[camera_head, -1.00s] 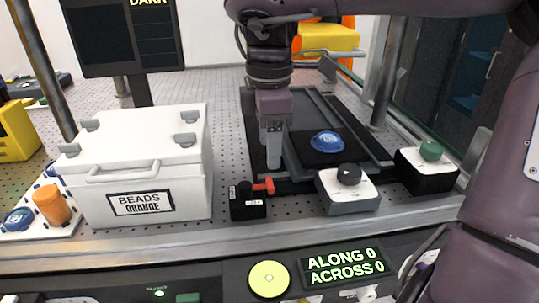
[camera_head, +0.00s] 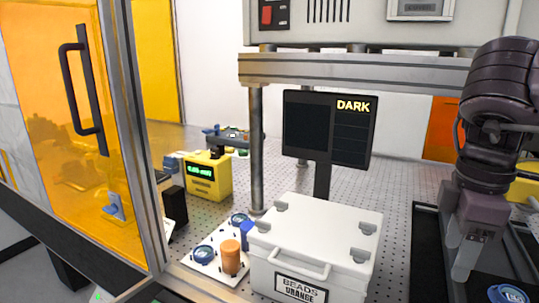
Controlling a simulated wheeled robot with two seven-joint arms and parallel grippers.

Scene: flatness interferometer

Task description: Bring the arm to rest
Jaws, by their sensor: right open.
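My right gripper (camera_head: 465,260) hangs down at the right edge of the head view, purple with light grey fingers. It is open, with nothing seen between its fingers. It is over or beside the dark stage (camera_head: 427,250); whether it touches it I cannot tell. A blue round piece (camera_head: 507,293) lies just right of the fingers, cut by the bottom edge. My left gripper is out of view.
The white box labelled BEADS ORANGE (camera_head: 315,245) stands left of the gripper. Behind it is a screen reading DARK (camera_head: 330,130). A metal post (camera_head: 256,150), an orange cylinder (camera_head: 230,257), a yellow device (camera_head: 207,177) and an orange door panel (camera_head: 60,120) are further left.

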